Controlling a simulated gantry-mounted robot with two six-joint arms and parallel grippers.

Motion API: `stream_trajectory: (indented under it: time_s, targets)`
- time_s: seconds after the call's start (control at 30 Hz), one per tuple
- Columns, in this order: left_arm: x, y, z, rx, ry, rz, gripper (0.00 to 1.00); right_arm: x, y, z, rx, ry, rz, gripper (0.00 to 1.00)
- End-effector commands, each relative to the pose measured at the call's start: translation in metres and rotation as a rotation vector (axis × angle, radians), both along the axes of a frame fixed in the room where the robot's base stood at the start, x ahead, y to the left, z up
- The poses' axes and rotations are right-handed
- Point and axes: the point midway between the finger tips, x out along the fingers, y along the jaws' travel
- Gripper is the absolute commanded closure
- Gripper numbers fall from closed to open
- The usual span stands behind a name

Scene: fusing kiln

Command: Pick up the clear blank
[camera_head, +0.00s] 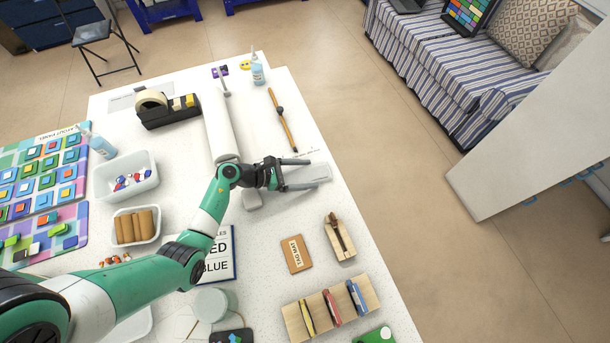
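A pale, see-through flat piece (323,173), which looks like the clear blank, lies on the white table near its right edge. My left gripper (313,172) is over it, its two dark fingers spread wide along the piece's two long sides. The near part of the piece is hidden by the gripper. I cannot tell whether the fingers touch it or how high they are. My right gripper is not in view.
A wooden stand (340,238) and tan card (297,254) are below. The table (330,205) is clear around the piece.

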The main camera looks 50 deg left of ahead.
Motion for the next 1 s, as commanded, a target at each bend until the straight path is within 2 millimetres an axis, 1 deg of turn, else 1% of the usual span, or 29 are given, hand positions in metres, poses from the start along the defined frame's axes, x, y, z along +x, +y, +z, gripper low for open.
stream_trajectory:
  time_s: [0.03, 0.07, 0.2, 0.47, 0.8, 0.87, 0.93, 1.0]
  targets:
    - [0.0, 0.0, 0.0, 0.0, 0.0, 0.0, 0.22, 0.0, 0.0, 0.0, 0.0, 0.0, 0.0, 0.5]
    - [0.0, 0.0, 0.0, 0.0, 0.0, 0.0, 0.27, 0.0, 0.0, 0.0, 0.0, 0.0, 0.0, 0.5]
    - [0.0, 0.0, 0.0, 0.0, 0.0, 0.0, 0.52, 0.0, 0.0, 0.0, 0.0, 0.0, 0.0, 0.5]
    - [0.0, 0.0, 0.0, 0.0, 0.0, 0.0, 0.99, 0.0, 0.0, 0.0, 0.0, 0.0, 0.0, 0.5]
    - [0.0, 0.0, 0.004, 0.001, -0.003, 0.0, 1.0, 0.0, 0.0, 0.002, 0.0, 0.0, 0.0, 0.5]
    - [0.0, 0.001, 0.008, 0.002, -0.004, 0.001, 1.0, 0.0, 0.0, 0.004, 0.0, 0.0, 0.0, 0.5]
    - [0.0, 0.001, 0.017, 0.002, -0.004, 0.001, 1.0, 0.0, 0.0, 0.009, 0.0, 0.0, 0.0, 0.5]
    - [0.0, 0.001, 0.03, 0.003, -0.006, -0.001, 1.0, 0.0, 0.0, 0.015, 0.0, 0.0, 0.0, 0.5]
